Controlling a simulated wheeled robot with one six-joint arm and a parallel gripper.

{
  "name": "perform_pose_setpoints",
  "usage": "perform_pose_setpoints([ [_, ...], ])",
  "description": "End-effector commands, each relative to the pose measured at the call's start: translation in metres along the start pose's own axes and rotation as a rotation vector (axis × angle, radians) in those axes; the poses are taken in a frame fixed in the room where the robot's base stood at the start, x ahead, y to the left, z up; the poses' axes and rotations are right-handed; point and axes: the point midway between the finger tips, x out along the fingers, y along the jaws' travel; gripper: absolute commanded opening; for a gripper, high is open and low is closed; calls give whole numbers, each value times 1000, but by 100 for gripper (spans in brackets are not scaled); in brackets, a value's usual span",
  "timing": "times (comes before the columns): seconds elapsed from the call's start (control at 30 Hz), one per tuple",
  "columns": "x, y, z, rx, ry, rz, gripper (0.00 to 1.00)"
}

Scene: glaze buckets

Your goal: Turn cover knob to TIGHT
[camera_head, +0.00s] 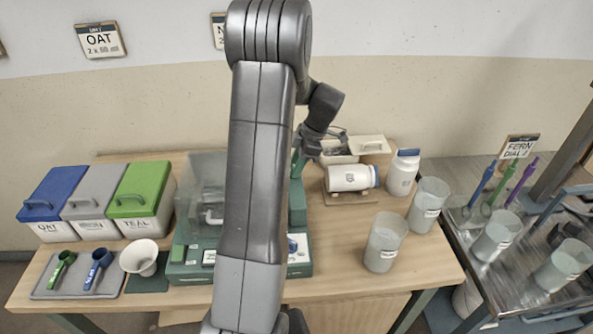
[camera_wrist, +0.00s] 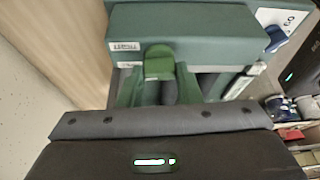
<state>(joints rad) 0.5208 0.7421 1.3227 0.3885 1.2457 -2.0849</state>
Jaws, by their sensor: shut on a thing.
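The cover knob is a small green tab (camera_wrist: 158,60) on the side of a green housing in the wrist view. My gripper (camera_wrist: 158,80) is shut on it, with a finger on each side. A small pale label (camera_wrist: 124,46) sits on the housing at the knob's left; its lettering is too small to read surely. In the head view my gripper (camera_head: 304,152) is at the back right of the green machine (camera_head: 298,207). The clear cover (camera_head: 205,180) stands on the machine's left part. My arm hides the machine's middle, and the knob's setting cannot be told.
Lidded bins (camera_head: 92,200) stand left, with a scoop tray (camera_head: 75,275) and white bowl (camera_head: 140,257) before them. A white jar (camera_head: 350,178) lies on its side right of my gripper; another jar (camera_head: 403,173) and clear buckets (camera_head: 384,243) stand farther right. A metal cart (camera_head: 520,230) adjoins.

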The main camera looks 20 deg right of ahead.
Motion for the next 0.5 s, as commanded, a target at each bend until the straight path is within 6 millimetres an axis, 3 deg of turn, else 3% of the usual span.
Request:
perform_pose_setpoints([
  [0.5, 3, -3, 1, 448, -1, 191, 8],
])
